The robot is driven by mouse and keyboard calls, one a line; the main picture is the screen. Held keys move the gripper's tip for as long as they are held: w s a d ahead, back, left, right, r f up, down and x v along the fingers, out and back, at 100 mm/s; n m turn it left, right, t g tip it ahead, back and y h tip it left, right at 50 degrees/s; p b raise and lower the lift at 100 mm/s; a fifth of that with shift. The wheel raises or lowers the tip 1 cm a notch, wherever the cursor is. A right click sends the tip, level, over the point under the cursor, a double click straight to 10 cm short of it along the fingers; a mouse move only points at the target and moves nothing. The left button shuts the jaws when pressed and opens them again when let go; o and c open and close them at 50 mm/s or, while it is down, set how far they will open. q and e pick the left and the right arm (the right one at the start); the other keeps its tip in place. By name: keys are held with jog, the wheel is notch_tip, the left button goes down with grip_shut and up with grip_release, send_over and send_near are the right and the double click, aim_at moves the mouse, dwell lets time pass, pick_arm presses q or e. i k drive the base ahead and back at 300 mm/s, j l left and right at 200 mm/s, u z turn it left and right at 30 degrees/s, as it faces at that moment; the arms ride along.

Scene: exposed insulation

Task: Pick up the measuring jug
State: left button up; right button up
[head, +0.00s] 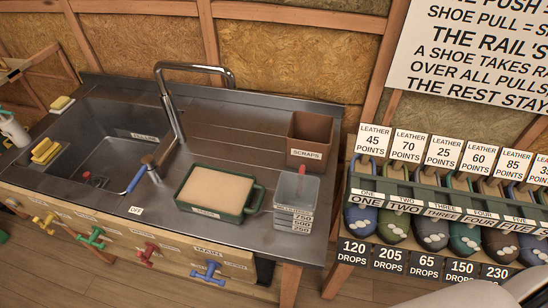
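The measuring jug (297,208) stands upright on the right end of the steel counter. It is a clear, square-sided container marked 750, 500 and 250 on its front. A red-handled tool (302,178) stands in it or just behind it; I cannot tell which. Neither of my grippers can be made out. A pale rounded part at the lower right corner seems to be my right arm, well to the right of the jug.
A green tray (246,202) with beige filling sits left of the jug. A brown SCRAPS box (310,139) stands behind it. A tall tap (176,115) and sink (108,155) are further left. A rack of labelled shoes (430,210) stands right, beyond a gap.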

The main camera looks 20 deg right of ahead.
aim_at(296, 196)
jog(key=k+l+u, duration=0.2)
jog(key=l, duration=0.2)
jog(key=k+l+u, duration=0.15)
jog(key=l, duration=0.25)
jog(key=k+l+u, duration=0.2)
jog(key=l, duration=0.15)
jog(key=k+l+u, duration=0.2)
jog(key=l, duration=0.15)
